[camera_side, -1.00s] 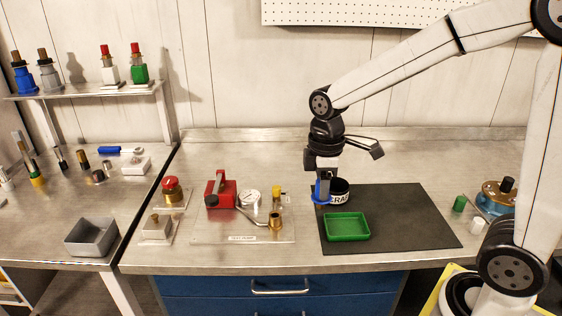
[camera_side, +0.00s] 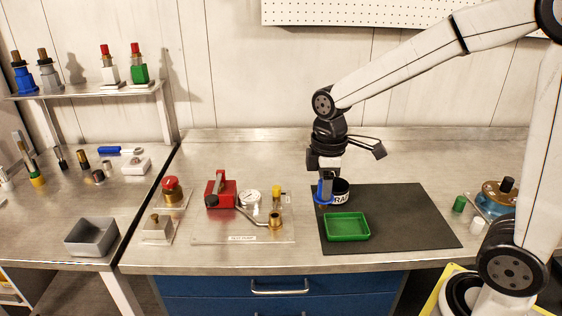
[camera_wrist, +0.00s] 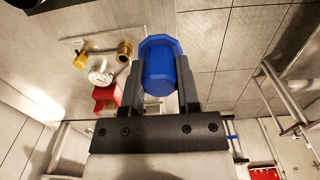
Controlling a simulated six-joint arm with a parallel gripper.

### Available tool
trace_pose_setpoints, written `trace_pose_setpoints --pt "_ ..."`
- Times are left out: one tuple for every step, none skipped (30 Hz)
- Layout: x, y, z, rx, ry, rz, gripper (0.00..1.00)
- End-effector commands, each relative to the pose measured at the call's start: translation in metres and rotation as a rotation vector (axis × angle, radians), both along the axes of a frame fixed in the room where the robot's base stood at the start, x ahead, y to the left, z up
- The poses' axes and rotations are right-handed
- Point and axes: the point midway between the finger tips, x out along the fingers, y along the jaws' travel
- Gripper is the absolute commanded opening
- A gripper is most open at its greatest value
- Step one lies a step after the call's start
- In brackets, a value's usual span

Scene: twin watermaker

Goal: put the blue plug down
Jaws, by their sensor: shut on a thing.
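The blue plug (camera_wrist: 159,66) is held between the two fingers of my gripper (camera_wrist: 160,82) in the wrist view. In the side view my gripper (camera_side: 325,190) points down with the blue plug (camera_side: 319,194) at its fingertips, near the left edge of the dark mat. The plug appears close in front of a dark round container with white lettering (camera_side: 341,196). Whether the plug touches the mat or the container, I cannot tell. The gripper partly hides the container.
A green tray (camera_side: 348,238) lies on the dark mat (camera_side: 410,215), just in front of my gripper. The test pump (camera_side: 221,190) on its clear plate stands to the left. Green and white plugs (camera_side: 459,204) stand right of the mat. The mat's right half is clear.

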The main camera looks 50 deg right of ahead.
Motion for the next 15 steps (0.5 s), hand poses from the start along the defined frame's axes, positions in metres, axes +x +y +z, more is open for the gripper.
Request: trace_pose_setpoints --pt "-0.003 -0.003 0.001 0.000 -0.001 -0.003 0.00" --pt "-0.005 -0.005 0.001 -0.001 -0.002 -0.004 0.00" --pt "-0.008 -0.009 0.001 0.000 -0.001 -0.004 0.00" --pt "-0.011 -0.012 0.001 0.000 -0.001 -0.004 0.00" --pt "-0.014 -0.015 0.001 0.000 -0.001 -0.005 0.00" --pt "-0.020 -0.020 0.001 -0.001 -0.002 -0.006 0.00" --pt "-0.024 -0.024 0.001 0.000 -0.001 -0.006 0.00" --pt "-0.029 -0.028 0.002 0.000 -0.003 -0.007 0.00" --pt "-0.036 -0.033 0.001 -0.001 -0.002 -0.007 0.00" --pt "-0.041 -0.038 0.001 0.000 -0.003 -0.008 0.00" --pt "-0.047 -0.042 0.001 -0.001 -0.002 -0.008 0.00" --pt "-0.055 -0.047 0.000 0.000 -0.003 -0.008 0.00" --pt "-0.061 -0.051 0.000 -0.001 -0.004 -0.009 0.00" --pt "-0.068 -0.055 -0.001 -0.001 -0.004 -0.008 0.00" --pt "-0.076 -0.059 -0.002 -0.001 -0.004 -0.008 0.00"
